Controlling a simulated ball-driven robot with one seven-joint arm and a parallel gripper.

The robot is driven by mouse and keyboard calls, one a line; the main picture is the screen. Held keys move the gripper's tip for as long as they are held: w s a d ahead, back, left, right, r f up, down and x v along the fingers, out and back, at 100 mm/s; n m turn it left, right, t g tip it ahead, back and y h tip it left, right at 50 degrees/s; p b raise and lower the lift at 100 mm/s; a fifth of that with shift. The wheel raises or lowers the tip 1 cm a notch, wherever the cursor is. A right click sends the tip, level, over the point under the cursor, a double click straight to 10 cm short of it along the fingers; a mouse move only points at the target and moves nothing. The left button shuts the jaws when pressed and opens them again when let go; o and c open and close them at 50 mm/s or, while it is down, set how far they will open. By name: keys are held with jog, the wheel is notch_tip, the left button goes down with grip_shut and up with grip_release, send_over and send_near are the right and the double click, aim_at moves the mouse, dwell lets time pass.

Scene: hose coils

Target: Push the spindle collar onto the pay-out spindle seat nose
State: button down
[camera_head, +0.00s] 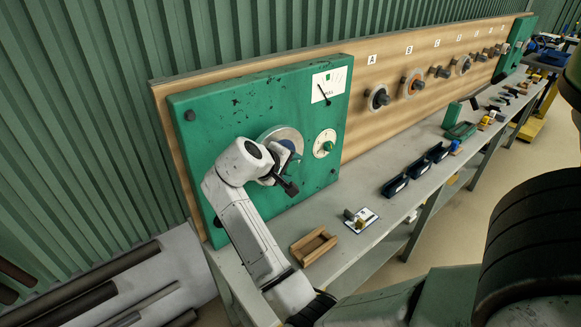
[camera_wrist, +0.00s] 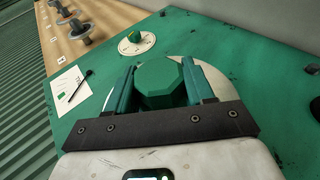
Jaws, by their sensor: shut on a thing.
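My gripper (camera_wrist: 160,72) is shut on a green eight-sided piece, which looks like the spindle collar (camera_wrist: 162,88), with one teal finger on each side. Behind it a pale round metal disc, apparently the pay-out spindle seat (camera_wrist: 222,84), is set on the green panel (camera_wrist: 270,120). In the head view my gripper (camera_head: 288,158) is close in front of the disc (camera_head: 274,133), near the panel's lower middle. The seat nose is hidden behind the collar and gripper. I cannot tell whether the collar touches it.
A dial with a green knob (camera_head: 325,144) and a white gauge card (camera_head: 328,85) are on the panel right of the disc. A wooden tray (camera_head: 313,246), a small card with parts (camera_head: 361,220) and dark bins (camera_head: 416,170) stand on the bench. Lettered fittings line the wooden board (camera_head: 355,130).

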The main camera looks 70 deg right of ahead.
jog(key=shift+c, duration=1.7)
grip_release()
jog(key=shift+a+r, duration=0.1)
jog(key=shift+a, duration=0.05)
jog(key=shift+v, duration=1.3)
jog(key=shift+w+a+r, duration=0.1)
jog(key=shift+a+r, duration=0.05)
jog(key=shift+a, duration=0.05)
jog(key=shift+v, duration=1.3)
